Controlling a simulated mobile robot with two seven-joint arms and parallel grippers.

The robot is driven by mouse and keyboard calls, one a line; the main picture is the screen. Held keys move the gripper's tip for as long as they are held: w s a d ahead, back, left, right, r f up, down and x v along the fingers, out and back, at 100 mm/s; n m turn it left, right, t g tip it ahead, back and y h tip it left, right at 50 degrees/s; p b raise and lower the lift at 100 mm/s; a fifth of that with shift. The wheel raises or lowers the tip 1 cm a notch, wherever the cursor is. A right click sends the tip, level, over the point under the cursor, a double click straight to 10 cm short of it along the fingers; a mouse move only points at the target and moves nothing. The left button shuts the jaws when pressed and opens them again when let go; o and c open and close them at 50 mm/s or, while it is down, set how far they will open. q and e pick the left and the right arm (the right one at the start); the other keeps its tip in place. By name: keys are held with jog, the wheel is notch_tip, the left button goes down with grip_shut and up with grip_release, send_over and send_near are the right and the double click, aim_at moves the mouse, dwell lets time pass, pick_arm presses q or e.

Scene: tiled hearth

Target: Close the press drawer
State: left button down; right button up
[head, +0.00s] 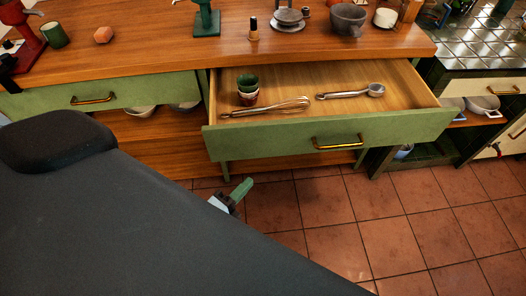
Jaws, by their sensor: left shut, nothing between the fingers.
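The green-fronted press drawer (270,142) is pulled out from under the wooden worktop (150,66). It has a brass bar handle (338,142) on its front. Inside lie a whisk (268,107), a metal scoop (350,93) and a small stack of cups (247,88). My left gripper (243,188) is shut and empty, below and in front of the drawer front, left of the handle and apart from it. My dark body part covers the lower left, hiding most of the left arm. My right gripper is not in view.
A second green drawer (60,101) on the left is shut, above a shelf with bowls (140,110). A green press stand (206,22), a mortar (347,18) and a green cup (54,34) stand on the worktop. The tiled floor (370,240) in front is clear.

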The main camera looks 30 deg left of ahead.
pick_arm(q)
send_near(271, 143)
jog(key=w+d, duration=0.2)
jog(key=d, duration=0.2)
jog(key=w+a, duration=0.2)
jog(key=w, duration=0.1)
jog(key=shift+p, duration=0.4)
jog(key=shift+w+a, duration=0.35)
jog(key=shift+w, duration=0.15)
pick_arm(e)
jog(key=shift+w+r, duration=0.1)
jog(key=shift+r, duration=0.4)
pick_arm(q)
jog(key=shift+a, duration=0.1)
